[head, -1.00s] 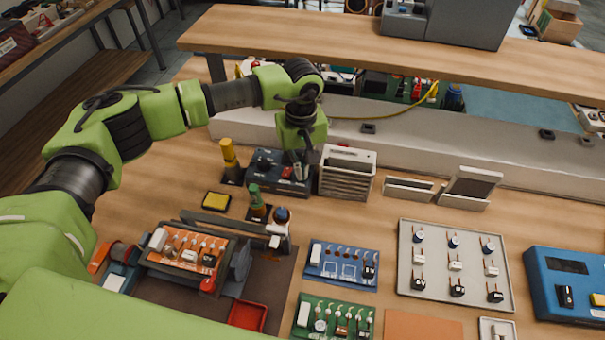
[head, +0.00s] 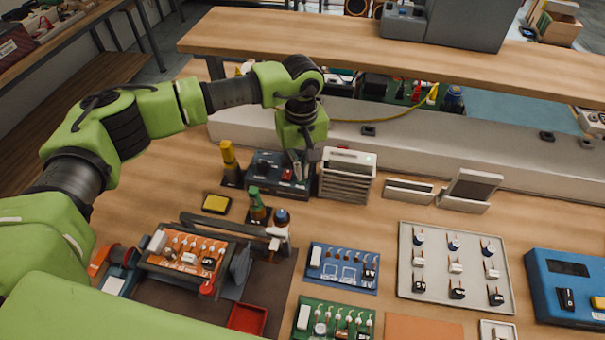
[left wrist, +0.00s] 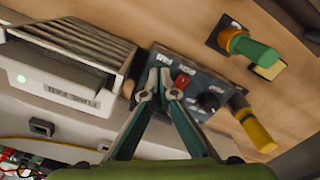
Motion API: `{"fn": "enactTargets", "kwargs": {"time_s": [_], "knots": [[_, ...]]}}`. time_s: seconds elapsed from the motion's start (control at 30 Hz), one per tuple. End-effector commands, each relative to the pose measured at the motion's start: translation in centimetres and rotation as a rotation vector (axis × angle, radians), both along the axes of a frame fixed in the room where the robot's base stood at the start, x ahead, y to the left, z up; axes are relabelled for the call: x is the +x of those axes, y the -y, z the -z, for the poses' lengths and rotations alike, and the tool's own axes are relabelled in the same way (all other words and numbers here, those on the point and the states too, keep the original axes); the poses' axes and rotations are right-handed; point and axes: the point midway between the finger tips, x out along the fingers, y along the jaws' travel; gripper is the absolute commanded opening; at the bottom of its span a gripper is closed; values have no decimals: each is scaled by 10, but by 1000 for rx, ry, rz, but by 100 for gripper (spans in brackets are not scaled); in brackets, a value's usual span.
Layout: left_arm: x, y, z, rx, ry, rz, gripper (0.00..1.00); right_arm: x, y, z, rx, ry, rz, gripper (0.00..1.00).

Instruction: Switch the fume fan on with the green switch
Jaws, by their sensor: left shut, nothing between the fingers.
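The fume fan (head: 346,185) is a pale louvred box on the bench. The left wrist view shows its "FUME FAN" label (left wrist: 70,88) and a small lit green lamp (left wrist: 21,78). Beside it is a dark switch box (head: 262,172), which also shows in the left wrist view (left wrist: 212,86), with a red switch (left wrist: 182,81) and a black knob (left wrist: 208,102). My left gripper (head: 301,172) is shut and empty, its fingertips (left wrist: 166,78) at the box's fan-side end, beside the red switch. The green switch is not visible; the fingers cover that end. My right gripper is out of view.
A yellow-handled tool (head: 229,160) stands left of the switch box, and a green-handled one (head: 257,206) in front. A shelf (head: 400,60) runs above the bench's back. Circuit boards and a grey parts tray (head: 407,285) lie in front.

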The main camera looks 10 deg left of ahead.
Motion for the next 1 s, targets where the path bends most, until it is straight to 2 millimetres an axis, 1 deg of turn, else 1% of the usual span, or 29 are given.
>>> {"fn": "enactTargets", "kwargs": {"time_s": [0.03,0.57,0.67,1.0], "knots": [[0,0,-6,0,0,0,0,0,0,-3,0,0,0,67],[0,0,-48,-1,1,1,0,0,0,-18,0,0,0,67],[0,0,-51,-1,1,0,0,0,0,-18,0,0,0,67],[0,0,-50,-1,1,0,0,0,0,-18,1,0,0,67]]}}
